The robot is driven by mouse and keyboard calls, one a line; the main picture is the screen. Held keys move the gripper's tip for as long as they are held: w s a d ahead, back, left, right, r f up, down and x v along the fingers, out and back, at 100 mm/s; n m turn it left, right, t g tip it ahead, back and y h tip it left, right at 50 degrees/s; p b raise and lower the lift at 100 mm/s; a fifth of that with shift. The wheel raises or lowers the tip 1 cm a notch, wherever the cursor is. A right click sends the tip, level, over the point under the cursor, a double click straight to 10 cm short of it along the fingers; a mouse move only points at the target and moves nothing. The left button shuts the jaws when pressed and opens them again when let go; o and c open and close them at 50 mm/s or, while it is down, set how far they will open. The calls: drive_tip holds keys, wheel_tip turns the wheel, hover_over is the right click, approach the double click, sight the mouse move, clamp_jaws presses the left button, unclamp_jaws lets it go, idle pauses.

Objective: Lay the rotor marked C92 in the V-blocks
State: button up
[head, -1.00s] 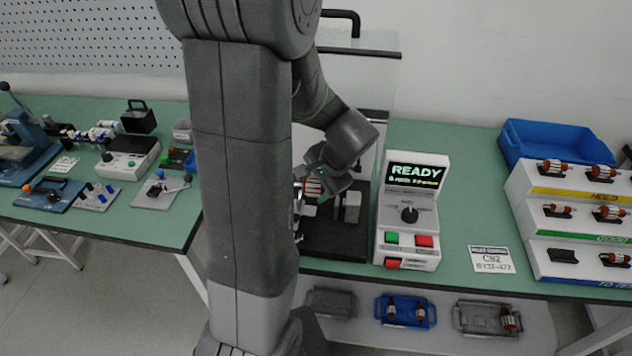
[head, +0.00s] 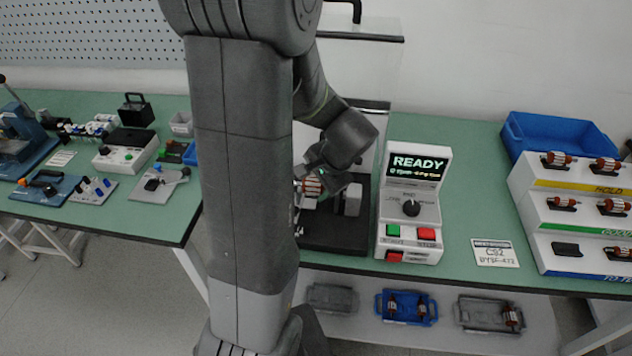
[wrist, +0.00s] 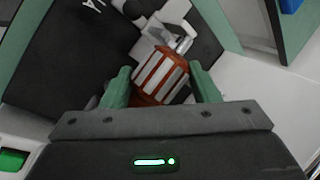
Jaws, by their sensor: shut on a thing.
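My gripper (head: 322,180) is low over the black test stand (head: 335,238), left of the READY box. It is shut on a rotor (head: 311,187) with a reddish-brown and white striped body. In the wrist view, the rotor (wrist: 162,74) sits between the two green fingers (wrist: 162,88), tilted in the picture. A pale V-block (wrist: 170,42) shows near its far end. Another light block (head: 352,199) stands on the stand to the right of the gripper. My arm hides the stand's left part. I cannot tell whether the rotor touches the V-blocks. No marking is readable on it.
The READY control box (head: 414,205) stands close to the right of the stand. A clear guard (head: 362,75) rises behind. A label card (head: 495,253) lies on the green bench. A stepped rack (head: 575,215) holds several rotors, with a blue bin (head: 560,135) behind it.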

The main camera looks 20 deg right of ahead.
drive_tip(key=shift+f+b, duration=0.55)
drive_tip(key=shift+f, duration=0.1)
drive_tip(key=shift+f+b, duration=0.3)
idle(0.4)
drive_tip(key=o, duration=1.6)
drive_tip(key=shift+o, duration=0.2)
wheel_tip(320, 180, up, 10)
